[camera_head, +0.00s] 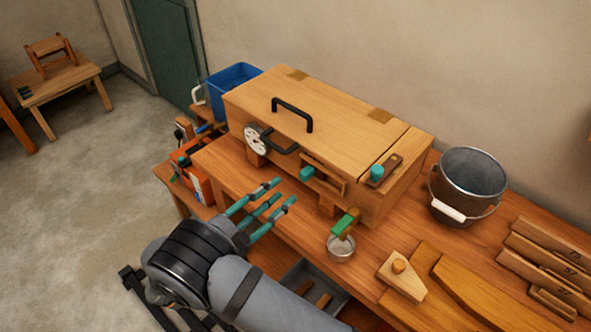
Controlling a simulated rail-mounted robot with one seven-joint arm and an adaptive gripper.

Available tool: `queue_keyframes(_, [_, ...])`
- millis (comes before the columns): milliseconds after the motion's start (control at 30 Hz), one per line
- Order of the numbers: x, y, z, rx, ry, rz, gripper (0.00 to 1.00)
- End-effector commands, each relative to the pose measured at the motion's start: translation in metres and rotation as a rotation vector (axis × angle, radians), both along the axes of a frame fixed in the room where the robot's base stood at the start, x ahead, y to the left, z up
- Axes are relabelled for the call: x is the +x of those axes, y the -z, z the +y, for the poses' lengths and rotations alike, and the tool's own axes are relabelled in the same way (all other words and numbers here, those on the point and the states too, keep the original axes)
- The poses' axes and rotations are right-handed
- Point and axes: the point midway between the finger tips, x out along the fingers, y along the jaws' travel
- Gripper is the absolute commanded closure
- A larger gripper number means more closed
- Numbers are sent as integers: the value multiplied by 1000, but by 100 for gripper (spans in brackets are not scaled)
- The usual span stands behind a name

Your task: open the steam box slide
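The steam box (330,105) is a long wooden chest with a black handle on its lid, standing on the workbench. Its front has a round dial (255,139) and a teal knob (307,173) at the left of a wooden slot. Another teal knob (377,172) sits on a dark wooden strip on top at the right end. I cannot tell which knob belongs to the slide. My gripper (280,191), with teal-padded fingers spread apart, is open and empty. It is in front of the box, left of and below the front knob, apparently not touching it.
A green-handled tap (345,222) juts out low at the front, above a small metal cup (341,248). A metal bucket (468,185) stands right of the box. Wooden pieces (403,275) cover the bench's right side. A blue bin (233,77) is behind left.

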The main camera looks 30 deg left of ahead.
Motion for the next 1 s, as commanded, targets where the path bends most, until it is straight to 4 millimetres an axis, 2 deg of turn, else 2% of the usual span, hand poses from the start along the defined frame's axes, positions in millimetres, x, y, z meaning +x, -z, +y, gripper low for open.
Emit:
queue_keyframes(200, [43,-3,-8,-2,6,0,64])
queue_keyframes(433, [75,-2,-12,0,3,0,64])
queue_keyframes(600, [83,-1,-13,2,2,1,64])
queue_keyframes(833, [84,0,-13,2,2,1,64])
queue_keyframes(1000, [84,0,-13,1,2,1,73])
